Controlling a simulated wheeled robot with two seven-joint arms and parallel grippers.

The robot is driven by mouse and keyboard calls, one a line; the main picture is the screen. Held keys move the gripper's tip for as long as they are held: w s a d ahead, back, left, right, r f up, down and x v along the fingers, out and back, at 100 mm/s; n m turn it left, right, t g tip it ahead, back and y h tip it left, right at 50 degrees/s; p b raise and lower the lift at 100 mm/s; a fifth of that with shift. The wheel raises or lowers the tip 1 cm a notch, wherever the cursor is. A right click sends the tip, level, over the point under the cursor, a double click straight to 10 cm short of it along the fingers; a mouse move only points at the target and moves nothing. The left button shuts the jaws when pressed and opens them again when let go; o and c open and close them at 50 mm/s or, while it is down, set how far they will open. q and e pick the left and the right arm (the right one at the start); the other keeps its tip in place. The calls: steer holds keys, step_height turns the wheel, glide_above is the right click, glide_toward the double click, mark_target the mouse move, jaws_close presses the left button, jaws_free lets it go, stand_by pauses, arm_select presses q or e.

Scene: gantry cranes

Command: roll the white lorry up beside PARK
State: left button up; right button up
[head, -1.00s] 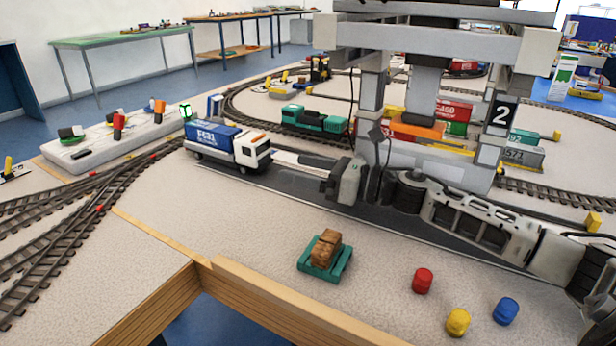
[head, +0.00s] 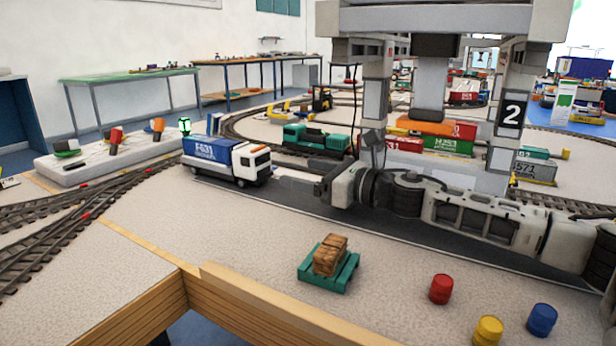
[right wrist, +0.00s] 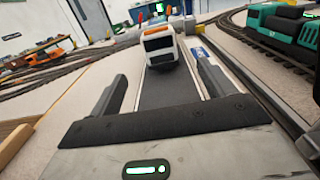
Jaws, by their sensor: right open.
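The white lorry (head: 250,165) stands on the dark road strip, its white cab facing right and a blue container behind it. In the right wrist view its cab front (right wrist: 160,48) is just beyond the fingertips, between their lines. My right gripper (head: 288,178) reaches in from the right, low over the road, in front of the cab. It is open, its two dark fingers (right wrist: 160,82) apart with nothing between them. A small blue-and-white plate (right wrist: 198,54) lies by the right finger; I cannot read it. I cannot make out the word PARK. My left gripper is not in view.
A gantry crane (head: 511,113) marked 2 straddles the road behind my right arm. A green pallet with brown load (head: 329,262) and red (head: 441,289), yellow (head: 488,331) and blue (head: 541,320) drums stand in front. A green locomotive (head: 315,140) is on track behind the lorry.

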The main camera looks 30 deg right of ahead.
mark_target(244, 160)
steer(key=x, duration=1.4)
steer(key=shift+w+a+f, duration=0.1)
steer(key=shift+w+a, duration=0.05)
steer(key=shift+w, duration=0.15)
steer(key=shift+w+a, duration=0.3)
steer(key=shift+w, duration=0.25)
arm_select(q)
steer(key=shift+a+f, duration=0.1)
